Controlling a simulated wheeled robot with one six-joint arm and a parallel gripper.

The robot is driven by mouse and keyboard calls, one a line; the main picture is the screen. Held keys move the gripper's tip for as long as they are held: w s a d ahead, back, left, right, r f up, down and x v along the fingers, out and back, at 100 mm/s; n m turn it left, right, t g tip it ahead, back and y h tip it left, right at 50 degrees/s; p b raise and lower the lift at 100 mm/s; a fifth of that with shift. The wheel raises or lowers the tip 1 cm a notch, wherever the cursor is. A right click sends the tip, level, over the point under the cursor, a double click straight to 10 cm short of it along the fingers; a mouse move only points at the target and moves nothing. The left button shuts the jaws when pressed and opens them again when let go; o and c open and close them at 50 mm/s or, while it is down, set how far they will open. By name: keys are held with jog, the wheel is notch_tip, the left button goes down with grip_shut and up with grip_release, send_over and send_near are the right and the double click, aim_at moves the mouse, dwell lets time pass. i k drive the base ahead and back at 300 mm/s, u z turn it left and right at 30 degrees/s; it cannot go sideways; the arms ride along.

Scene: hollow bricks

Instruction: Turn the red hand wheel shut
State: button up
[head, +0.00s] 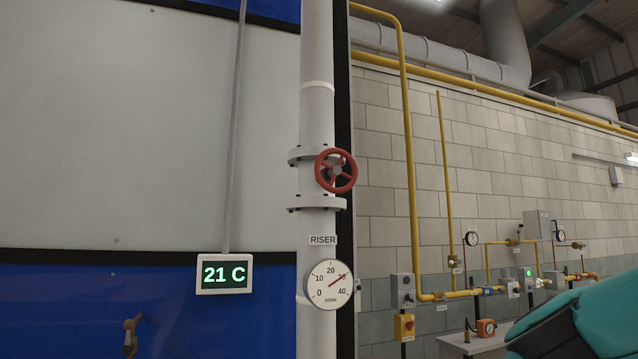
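A red hand wheel (336,171) with spokes sits on a flanged valve in a white vertical riser pipe (318,60), near the middle of the head view. How far it is turned cannot be told. Below it, on the same pipe, is a "RISER" label (323,240) and a round gauge (328,285) marked 0 to 40, with its red needle near 30. A teal and black shape (590,325) at the lower right seems to be part of my arm. My gripper is not in view, and nothing in view touches the wheel.
A temperature display (224,274) reading 21 C is left of the riser. Yellow pipes (412,180) with gauges and valves run along the block wall to the right. A pale table (475,343) with an orange device (486,328) stands at the lower right. The space around the wheel's front looks clear.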

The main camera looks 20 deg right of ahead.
aim_at(333, 171)
jog(key=i, duration=0.3)
jog(key=u, duration=1.8)
jog(key=i, duration=1.25)
jog(key=z, duration=2.2)
